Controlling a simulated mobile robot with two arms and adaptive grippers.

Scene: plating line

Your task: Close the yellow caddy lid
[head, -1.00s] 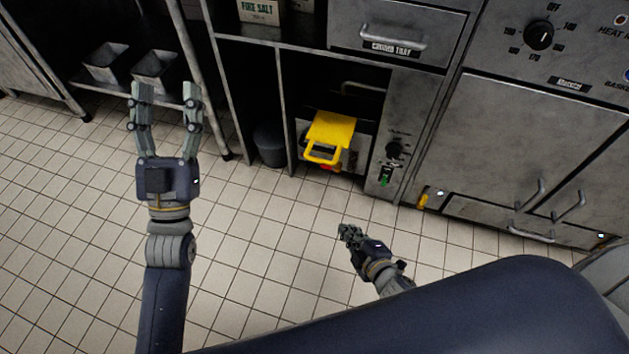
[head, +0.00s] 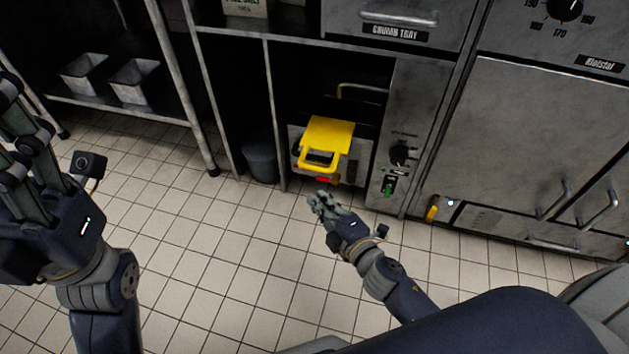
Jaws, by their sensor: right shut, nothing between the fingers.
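The yellow lid (head: 332,131), with a loop handle (head: 318,160) at its front, sits in the low bay of the steel counter. It lies over a grey box-like body (head: 358,160), with a small red patch below the handle. I cannot tell from this angle whether the lid is fully down. My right gripper (head: 317,200) is shut and empty, in front of the bay and just below the handle in the picture, apart from it. My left gripper (head: 22,112) is at the left edge, partly cut off, with its fingers apart and empty, far from the lid.
A control panel with a black knob (head: 400,155) and a green switch (head: 389,186) stands right of the bay. A dark bin (head: 261,160) is in the bay to the left. Steel pans (head: 134,80) sit on a low shelf. The tiled floor (head: 225,255) in front is clear.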

